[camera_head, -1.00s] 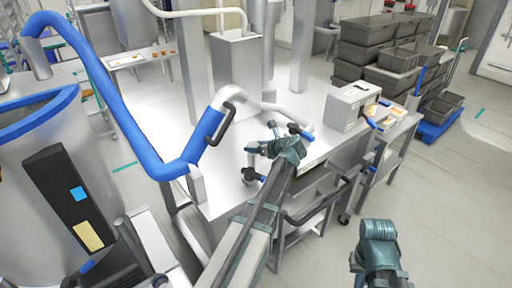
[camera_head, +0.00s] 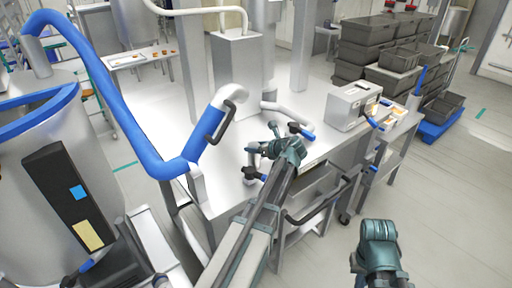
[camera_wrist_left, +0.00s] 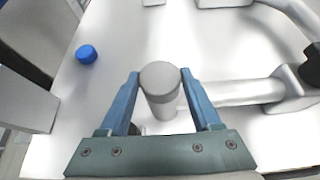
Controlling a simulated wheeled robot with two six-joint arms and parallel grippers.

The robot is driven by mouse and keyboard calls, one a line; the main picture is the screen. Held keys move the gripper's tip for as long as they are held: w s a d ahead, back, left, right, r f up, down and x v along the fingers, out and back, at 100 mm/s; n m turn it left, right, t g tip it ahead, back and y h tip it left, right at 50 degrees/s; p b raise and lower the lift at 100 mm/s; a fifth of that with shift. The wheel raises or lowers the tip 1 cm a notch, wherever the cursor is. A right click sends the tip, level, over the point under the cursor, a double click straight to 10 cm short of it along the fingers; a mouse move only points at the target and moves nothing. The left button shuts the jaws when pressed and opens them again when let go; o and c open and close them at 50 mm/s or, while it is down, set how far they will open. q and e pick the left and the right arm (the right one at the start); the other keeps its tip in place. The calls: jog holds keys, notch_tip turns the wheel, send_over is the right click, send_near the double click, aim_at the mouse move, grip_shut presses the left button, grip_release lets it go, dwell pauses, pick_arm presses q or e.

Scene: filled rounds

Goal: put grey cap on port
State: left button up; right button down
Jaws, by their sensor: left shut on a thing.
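The grey cap (camera_wrist_left: 160,75) is between the two blue fingers of my left gripper (camera_wrist_left: 160,80) in the left wrist view. The gripper is shut on it. Directly below the cap is a light, upright cylinder (camera_wrist_left: 163,108), which appears to be the port. I cannot tell whether cap and port touch. In the head view my left gripper (camera_head: 268,147) is over the white table, and the cap is too small to make out. My right gripper (camera_head: 380,250) is low at the right, away from the table, its fingers not clear.
A grey pipe (camera_wrist_left: 240,92) runs right from near the port. A grey box (camera_head: 352,105) stands at the table's right end. A large blue hose (camera_head: 110,100) arches at the left.

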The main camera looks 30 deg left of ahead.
pick_arm(q)
jog(key=shift+f, duration=0.15)
jog(key=o, duration=1.4)
jog(key=p+v, duration=0.6)
jog(key=v, duration=0.7)
jog(key=shift+s+d, duration=0.2)
jog(key=shift+d, duration=0.1)
